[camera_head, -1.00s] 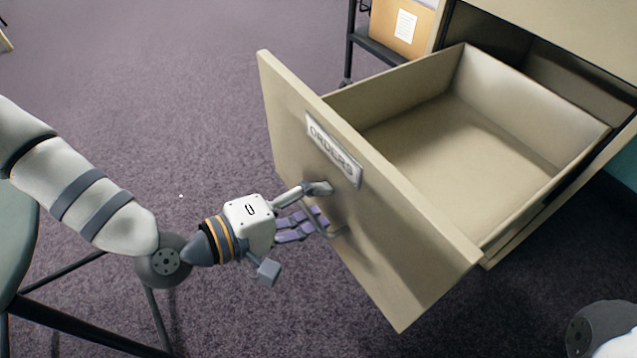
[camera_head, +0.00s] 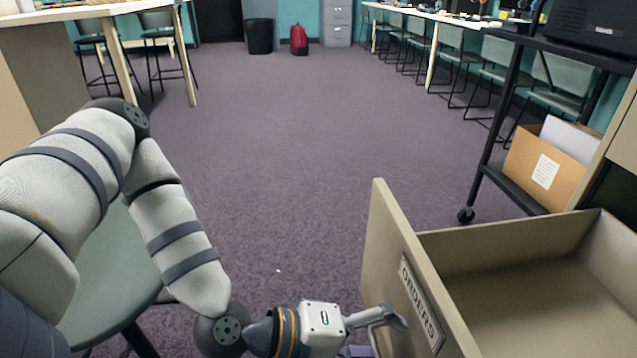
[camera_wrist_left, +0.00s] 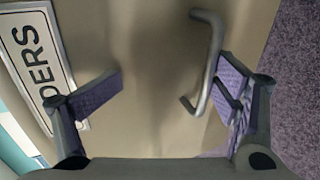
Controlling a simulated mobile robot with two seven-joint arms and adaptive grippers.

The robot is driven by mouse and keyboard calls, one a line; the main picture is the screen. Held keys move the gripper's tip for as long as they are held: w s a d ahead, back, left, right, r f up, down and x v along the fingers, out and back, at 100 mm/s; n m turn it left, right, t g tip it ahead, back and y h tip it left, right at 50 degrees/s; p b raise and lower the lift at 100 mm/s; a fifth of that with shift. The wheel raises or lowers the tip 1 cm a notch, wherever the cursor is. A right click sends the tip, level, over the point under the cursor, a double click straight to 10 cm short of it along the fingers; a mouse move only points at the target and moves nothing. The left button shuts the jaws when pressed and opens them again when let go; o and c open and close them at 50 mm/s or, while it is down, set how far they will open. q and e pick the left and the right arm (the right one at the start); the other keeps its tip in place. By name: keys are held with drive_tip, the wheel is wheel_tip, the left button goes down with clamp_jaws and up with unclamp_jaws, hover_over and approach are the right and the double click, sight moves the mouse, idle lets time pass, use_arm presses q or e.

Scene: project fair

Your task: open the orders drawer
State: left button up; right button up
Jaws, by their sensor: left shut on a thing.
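The orders drawer (camera_head: 510,246) is beige, stands pulled well out of its cabinet at the lower right, and its visible inside is empty. Its front carries a white ORDERS label (camera_head: 421,306), partly seen in the left wrist view (camera_wrist_left: 38,62). The grey bar handle (camera_wrist_left: 208,62) is on the drawer front. My right gripper is out of view.
A black cart (camera_head: 497,165) with a cardboard box (camera_head: 545,172) stands behind the drawer. A green chair (camera_head: 115,275) is close beneath my left arm. A table (camera_head: 60,14) with stools is at the back left. The carpet between is clear.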

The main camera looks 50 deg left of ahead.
use_arm(q)
drive_tip(key=shift+s+r, duration=0.15)
drive_tip(key=shift+r, duration=0.75)
drive_tip(key=shift+c, duration=0.3)
drive_tip(key=shift+p+v, duration=0.55)
drive_tip(key=shift+v, duration=0.45)
drive_tip(key=c, duration=0.7)
drive_tip(key=shift+o, duration=0.2)
drive_tip(key=s+a+p, duration=0.5)
drive_tip(key=s+p, duration=0.1)
drive_tip(key=s, duration=0.2)
drive_tip(key=shift+a+r, duration=0.25)
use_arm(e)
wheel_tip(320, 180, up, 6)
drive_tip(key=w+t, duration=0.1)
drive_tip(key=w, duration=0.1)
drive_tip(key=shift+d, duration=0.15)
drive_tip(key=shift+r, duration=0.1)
